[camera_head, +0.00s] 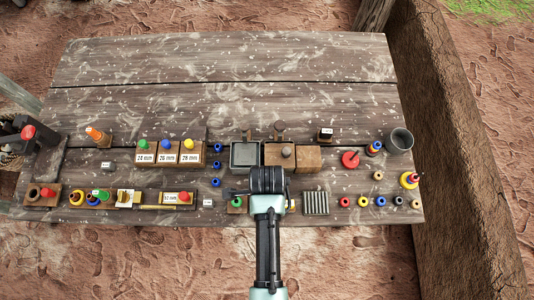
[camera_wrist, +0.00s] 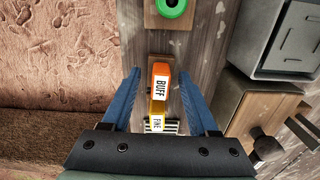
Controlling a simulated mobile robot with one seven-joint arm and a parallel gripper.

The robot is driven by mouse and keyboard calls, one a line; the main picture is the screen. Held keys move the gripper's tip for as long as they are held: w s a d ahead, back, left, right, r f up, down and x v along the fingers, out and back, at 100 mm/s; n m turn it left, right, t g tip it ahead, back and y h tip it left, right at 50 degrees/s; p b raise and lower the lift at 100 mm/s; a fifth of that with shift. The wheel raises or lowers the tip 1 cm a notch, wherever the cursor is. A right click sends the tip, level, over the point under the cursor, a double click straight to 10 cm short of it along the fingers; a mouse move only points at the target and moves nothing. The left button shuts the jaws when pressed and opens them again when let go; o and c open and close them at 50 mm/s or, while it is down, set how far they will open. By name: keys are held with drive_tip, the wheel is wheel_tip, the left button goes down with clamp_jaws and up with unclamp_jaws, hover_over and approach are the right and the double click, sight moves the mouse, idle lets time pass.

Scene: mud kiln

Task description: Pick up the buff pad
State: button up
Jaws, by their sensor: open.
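The buff pad (camera_wrist: 161,84) is an orange block with a white label reading BUFF, on a wooden base in the wrist view. A yellow piece (camera_wrist: 157,107) with a label reading FINE adjoins its lower end; I cannot tell if they are joined. My gripper (camera_wrist: 159,76) is open, with one blue finger on each side of the pad and visible gaps between. The remaining height to the pad is hard to judge. In the head view, my gripper (camera_head: 268,190) is over the table's front edge and hides most of the pad.
A green ring on a wooden block (camera_wrist: 170,8) lies beyond the pad. A grey box (camera_wrist: 282,38) and a wooden box with a knob (camera_wrist: 262,115) stand close on the right. A grey ribbed block (camera_head: 315,202) lies beside my gripper. The table's back half (camera_head: 220,65) is clear.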

drive_tip(key=shift+c, duration=0.3)
clamp_jaws()
drive_tip(key=shift+r, duration=0.15)
wheel_tip(320, 180, up, 10)
drive_tip(key=shift+f, duration=0.1)
